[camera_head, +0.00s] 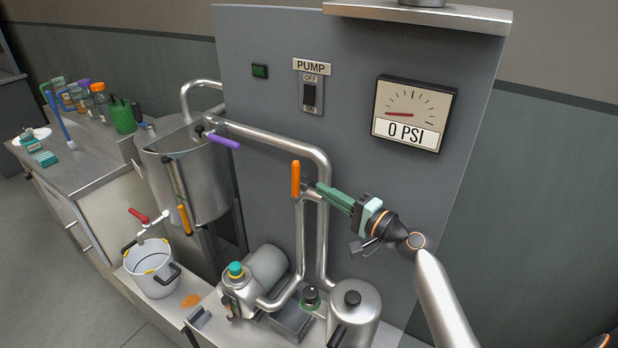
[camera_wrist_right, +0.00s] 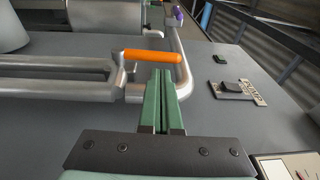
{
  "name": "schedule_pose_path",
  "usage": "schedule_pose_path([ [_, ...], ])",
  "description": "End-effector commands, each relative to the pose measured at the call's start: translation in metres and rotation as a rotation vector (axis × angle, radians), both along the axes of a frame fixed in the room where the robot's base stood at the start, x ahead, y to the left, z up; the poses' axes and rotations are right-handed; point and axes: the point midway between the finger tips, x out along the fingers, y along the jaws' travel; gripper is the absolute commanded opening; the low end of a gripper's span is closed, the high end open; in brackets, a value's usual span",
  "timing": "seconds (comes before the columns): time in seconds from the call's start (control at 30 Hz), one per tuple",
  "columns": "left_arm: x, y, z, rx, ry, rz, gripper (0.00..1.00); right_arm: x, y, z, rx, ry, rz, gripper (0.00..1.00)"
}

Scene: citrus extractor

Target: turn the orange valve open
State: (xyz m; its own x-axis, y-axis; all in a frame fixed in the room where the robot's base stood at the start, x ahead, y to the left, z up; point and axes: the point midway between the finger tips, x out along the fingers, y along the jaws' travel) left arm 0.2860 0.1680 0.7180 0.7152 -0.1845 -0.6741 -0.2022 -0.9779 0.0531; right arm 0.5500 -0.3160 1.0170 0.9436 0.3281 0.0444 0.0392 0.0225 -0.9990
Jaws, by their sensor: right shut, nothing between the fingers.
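The orange valve handle (camera_head: 295,179) stands upright on the steel pipes in front of the grey panel. It also shows in the right wrist view (camera_wrist_right: 150,56), lying across the picture just beyond the fingertips. My right gripper (camera_head: 320,187) has green fingers pressed together with nothing between them. Its tips point left at the pipe, just right of the orange handle; whether they touch it I cannot tell. My left gripper is not in view.
The gauge (camera_head: 413,114) reads 0 PSI. The pump switch (camera_head: 310,94) and a green button (camera_head: 260,71) are on the panel (camera_head: 345,35). A purple handle (camera_head: 224,141) sits on the upper pipe beside the steel tank (camera_head: 200,180). A pump (camera_head: 262,270) and a steel canister (camera_head: 355,310) stand below.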

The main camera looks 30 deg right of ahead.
Motion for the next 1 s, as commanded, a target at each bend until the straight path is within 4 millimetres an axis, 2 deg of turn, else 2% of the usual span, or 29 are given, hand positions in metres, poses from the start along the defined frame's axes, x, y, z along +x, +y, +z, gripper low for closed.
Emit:
schedule_pose_path([
  [0.1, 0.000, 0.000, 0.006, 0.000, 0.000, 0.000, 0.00, 0.022, 0.008, 0.003, 0.003, -0.001, 0.001, 0.00],
  [0.3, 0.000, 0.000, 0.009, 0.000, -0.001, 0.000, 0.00, 0.044, 0.015, 0.003, 0.001, 0.000, 0.001, 0.00],
  [0.8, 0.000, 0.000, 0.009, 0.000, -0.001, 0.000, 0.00, 0.051, 0.018, 0.002, 0.000, 0.000, 0.001, 0.00],
  [1.0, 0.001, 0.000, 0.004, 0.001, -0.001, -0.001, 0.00, 0.063, 0.023, 0.005, -0.001, -0.001, 0.000, 0.00],
])
